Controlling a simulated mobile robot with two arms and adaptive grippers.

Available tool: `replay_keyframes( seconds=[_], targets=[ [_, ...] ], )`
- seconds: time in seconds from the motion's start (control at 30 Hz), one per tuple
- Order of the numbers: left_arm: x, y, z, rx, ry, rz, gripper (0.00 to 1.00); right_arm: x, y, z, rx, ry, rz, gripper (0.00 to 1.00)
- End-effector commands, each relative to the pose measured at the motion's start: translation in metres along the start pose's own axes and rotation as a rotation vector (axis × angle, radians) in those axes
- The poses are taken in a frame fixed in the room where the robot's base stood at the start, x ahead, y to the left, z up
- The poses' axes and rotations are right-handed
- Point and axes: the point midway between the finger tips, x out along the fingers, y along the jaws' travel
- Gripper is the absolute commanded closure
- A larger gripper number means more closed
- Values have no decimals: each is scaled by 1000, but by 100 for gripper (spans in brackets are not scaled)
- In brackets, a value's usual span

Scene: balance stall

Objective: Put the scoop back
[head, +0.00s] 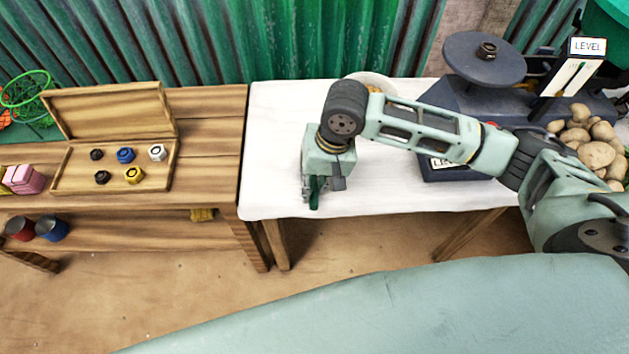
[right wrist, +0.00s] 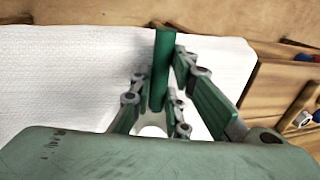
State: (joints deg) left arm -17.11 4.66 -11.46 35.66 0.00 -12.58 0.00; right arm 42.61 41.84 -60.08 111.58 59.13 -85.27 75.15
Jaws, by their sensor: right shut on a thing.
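The scoop shows in the right wrist view as a green handle (right wrist: 163,68) between my right gripper's fingers (right wrist: 160,82). A pale rounded part, perhaps the scoop's bowl, is partly hidden near the palm. In the head view my right gripper (head: 313,193) points down over the front left part of the white-covered table (head: 285,135), shut on the scoop; a bit of green shows at its fingertips. Most of the scoop is hidden there. My left gripper is not in view.
A pale dish (head: 372,80) sits partly hidden behind my right arm. A dark scale (head: 485,58) and a heap of potatoes (head: 597,154) are on the right. On the left, a wooden table holds an open wooden box (head: 70,182) with several coloured nuts. The white cloth's left part is clear.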

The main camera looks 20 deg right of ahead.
Motion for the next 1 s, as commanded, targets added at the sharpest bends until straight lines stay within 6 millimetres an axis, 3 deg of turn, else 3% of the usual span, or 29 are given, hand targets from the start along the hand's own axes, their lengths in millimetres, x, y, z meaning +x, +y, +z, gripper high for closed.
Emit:
replay_keyframes(
  seconds=[0.07,0.1,0.3,0.67,0.77,1.0],
  targets=[
    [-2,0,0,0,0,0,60,1,0,0,1,-1,0,100],
    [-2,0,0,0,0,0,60,2,0,0,0,-1,0,82],
    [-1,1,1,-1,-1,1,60,2,0,0,0,-1,0,66],
    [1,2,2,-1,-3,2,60,-2,0,-1,0,2,-1,66],
    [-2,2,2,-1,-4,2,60,-15,-1,-1,0,2,-2,66],
    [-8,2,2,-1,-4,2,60,-67,-1,-1,-1,4,-2,66]
  ],
)
